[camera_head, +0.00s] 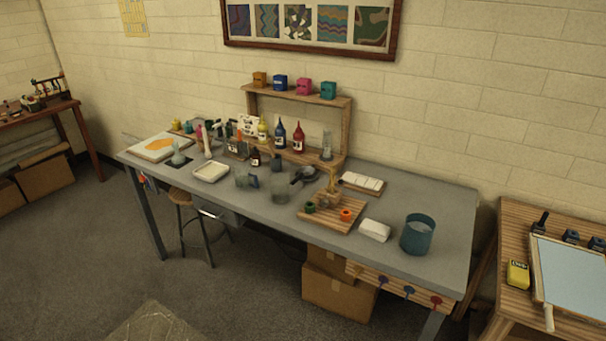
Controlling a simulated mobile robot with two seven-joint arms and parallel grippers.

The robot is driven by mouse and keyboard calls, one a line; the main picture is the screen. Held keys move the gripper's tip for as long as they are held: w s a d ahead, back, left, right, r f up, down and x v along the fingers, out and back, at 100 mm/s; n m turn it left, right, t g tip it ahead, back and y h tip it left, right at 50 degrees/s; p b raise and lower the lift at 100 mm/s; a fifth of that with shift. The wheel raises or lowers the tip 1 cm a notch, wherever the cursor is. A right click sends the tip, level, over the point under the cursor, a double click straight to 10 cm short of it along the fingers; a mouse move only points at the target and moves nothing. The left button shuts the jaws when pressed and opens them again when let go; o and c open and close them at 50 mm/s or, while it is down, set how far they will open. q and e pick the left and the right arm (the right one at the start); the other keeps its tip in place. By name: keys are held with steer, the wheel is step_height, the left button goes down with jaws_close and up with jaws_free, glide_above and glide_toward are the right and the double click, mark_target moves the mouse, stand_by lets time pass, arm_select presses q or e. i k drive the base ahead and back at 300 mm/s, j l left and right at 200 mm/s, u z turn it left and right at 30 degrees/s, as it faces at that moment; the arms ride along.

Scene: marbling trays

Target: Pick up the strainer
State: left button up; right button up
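A small dark item (304,174) with a rounded part and what looks like a handle lies near the middle of the grey table (430,193). It may be the strainer, but it is too small to tell for sure. It is close to the foot of the wooden shelf and behind a clear glass container (281,188). Neither of my grippers is in view.
The wooden shelf (297,97) holds small coloured boxes, with bottles below. A stool (190,222) and cardboard boxes (338,290) are below the table.

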mark_target(305, 172)
steer(key=i+j, duration=0.25)
steer(key=j, duration=0.15)
steer(key=i+j+z, duration=0.15)
steer(key=i+j, duration=0.4)
steer(key=j, duration=0.2)
steer(key=i+j+z, duration=0.1)
steer(key=i+j, duration=0.15)
steer(key=j, duration=0.15)
steer(key=i+j+z, duration=0.1)
steer(key=j, duration=0.35)
steer(key=i, duration=0.1)
